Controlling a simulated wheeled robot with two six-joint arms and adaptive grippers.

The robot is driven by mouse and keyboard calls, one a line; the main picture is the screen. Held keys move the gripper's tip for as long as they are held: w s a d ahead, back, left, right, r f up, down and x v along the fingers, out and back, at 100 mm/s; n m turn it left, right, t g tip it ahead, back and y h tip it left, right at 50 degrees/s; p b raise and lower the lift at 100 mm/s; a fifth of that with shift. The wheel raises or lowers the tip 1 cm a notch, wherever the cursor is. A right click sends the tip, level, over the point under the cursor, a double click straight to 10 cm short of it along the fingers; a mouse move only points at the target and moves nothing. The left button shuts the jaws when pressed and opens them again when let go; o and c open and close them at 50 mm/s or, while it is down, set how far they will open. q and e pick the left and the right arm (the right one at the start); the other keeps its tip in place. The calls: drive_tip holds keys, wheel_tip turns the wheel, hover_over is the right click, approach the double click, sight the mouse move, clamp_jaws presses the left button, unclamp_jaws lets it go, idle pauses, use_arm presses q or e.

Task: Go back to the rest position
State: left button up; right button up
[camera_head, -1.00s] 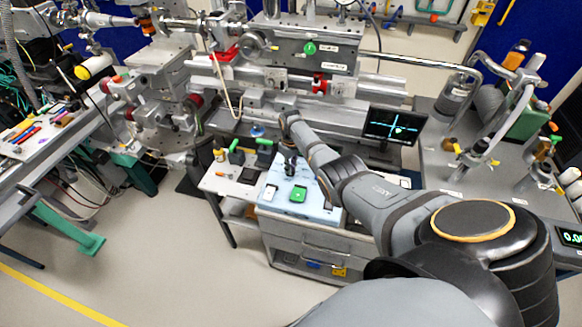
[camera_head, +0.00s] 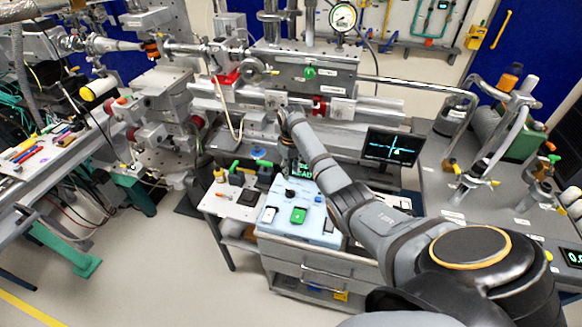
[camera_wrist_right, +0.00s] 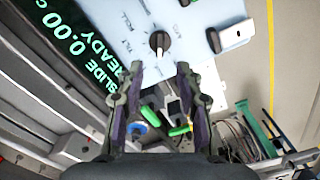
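My right gripper (camera_wrist_right: 160,72) is open in the wrist view, with nothing between its fingers. Beyond its fingertips is a black knob (camera_wrist_right: 159,41) on a pale blue control panel (camera_wrist_right: 205,12), apart from the fingers as far as I can see. My left gripper is not in view.
A dark display (camera_wrist_right: 75,50) reads SLIDE 0.00 and READY in green. The panel also bears a green button (camera_head: 298,215) and a white switch (camera_head: 268,214). A monitor (camera_head: 393,146) and metal beamline rail (camera_head: 370,105) stand behind. The floor at lower left is open.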

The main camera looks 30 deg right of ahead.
drive_tip(key=shift+r, duration=1)
